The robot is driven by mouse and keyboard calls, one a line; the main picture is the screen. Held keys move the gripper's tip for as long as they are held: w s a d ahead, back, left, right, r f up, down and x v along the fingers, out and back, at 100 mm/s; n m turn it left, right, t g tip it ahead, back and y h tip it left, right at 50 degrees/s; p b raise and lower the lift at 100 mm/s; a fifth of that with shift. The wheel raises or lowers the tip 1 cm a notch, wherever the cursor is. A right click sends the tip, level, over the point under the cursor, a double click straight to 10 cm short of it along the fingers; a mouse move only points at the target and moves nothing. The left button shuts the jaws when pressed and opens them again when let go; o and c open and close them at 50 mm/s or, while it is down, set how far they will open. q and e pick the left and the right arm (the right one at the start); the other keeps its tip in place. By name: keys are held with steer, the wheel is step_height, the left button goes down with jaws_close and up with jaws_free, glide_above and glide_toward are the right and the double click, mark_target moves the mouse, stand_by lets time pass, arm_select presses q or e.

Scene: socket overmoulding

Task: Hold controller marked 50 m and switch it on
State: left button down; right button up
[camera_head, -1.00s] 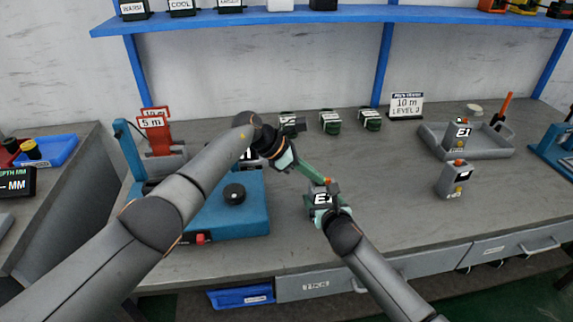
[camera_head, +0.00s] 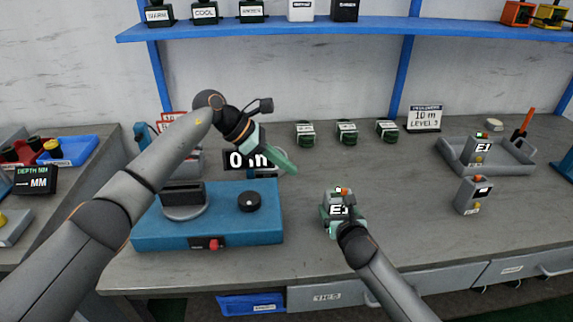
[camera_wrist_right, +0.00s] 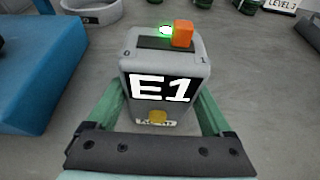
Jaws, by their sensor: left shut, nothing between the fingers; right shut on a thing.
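My right gripper (camera_head: 343,219) is shut on a grey controller (camera_head: 341,197), upright at the bench; the fingers clasp its two sides in the right wrist view. That controller (camera_wrist_right: 165,65) shows "E1" on its screen. Its orange slider (camera_wrist_right: 183,33) stands at the "1" end of the slot, and a green light is lit beside it. Its lower label is partly hidden and unreadable. My left gripper (camera_head: 290,167) is shut and empty, above and left of this controller, apart from it. Another controller (camera_head: 473,195) stands at right; a third (camera_head: 478,151), showing "E1", is in the tray.
A grey tray (camera_head: 512,165) sits at the back right, near a "10 m LEVEL 3" sign (camera_head: 424,118). A blue machine (camera_head: 228,230) with a black knob is at left. Several small green blocks (camera_head: 347,133) line the back.

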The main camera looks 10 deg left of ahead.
steer(key=o, duration=1.2)
steer(key=shift+o, duration=0.2)
